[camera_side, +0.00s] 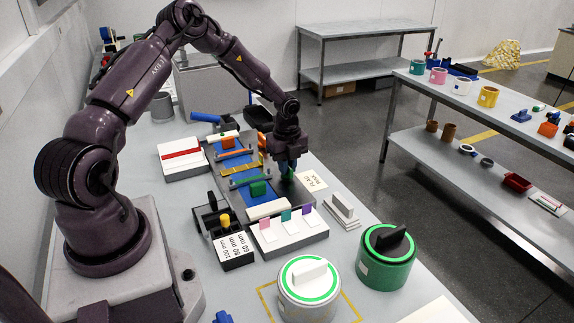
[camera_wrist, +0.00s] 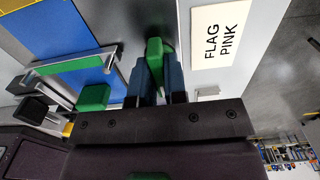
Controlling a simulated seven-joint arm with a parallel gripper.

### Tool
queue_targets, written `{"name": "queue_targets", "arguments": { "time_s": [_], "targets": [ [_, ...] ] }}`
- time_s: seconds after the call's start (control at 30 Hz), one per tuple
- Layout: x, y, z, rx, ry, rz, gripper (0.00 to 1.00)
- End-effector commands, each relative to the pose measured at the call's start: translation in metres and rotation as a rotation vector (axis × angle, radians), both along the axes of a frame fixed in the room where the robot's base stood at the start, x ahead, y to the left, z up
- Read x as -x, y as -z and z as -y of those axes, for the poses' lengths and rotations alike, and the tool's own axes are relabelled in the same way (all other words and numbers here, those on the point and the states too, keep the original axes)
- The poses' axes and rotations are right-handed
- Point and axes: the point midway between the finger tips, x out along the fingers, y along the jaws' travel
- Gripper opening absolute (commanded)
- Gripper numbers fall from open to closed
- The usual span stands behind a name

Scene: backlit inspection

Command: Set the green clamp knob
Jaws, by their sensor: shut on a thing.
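In the wrist view my gripper (camera_wrist: 157,80) has its two blue-grey fingers closed on a green clamp knob (camera_wrist: 154,50), which stands between them. In the side view my gripper (camera_side: 288,163) is low at the right edge of the fixture, and a small bit of green shows at its fingertips. The knob's base is hidden by the fingers. A second green block (camera_side: 258,188) sits on the fixture's blue plate; it also shows in the wrist view (camera_wrist: 92,97). A grey bar with a green strip (camera_side: 244,180) crosses the plate beside it.
A card reading FLAG PINK (camera_wrist: 217,37) lies right of the gripper. A white block (camera_side: 285,235) with pink, teal and purple flags stands in front. Two round green-ringed units (camera_side: 310,310) (camera_side: 387,276) stand nearer the camera. A black-and-white gauge block (camera_side: 232,250) is at left.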

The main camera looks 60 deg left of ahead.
Motion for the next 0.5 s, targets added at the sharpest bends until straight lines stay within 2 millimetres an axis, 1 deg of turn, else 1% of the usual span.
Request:
{"name": "queue_targets", "arguments": {
  "time_s": [0.27, 0.5],
  "targets": [
    [-0.0005, -0.0008, 0.0003, 0.0, -0.062, 0.001, 0.0],
    [-0.0003, -0.0011, 0.0001, -0.001, -0.226, 0.0, 0.0]
  ]
}}
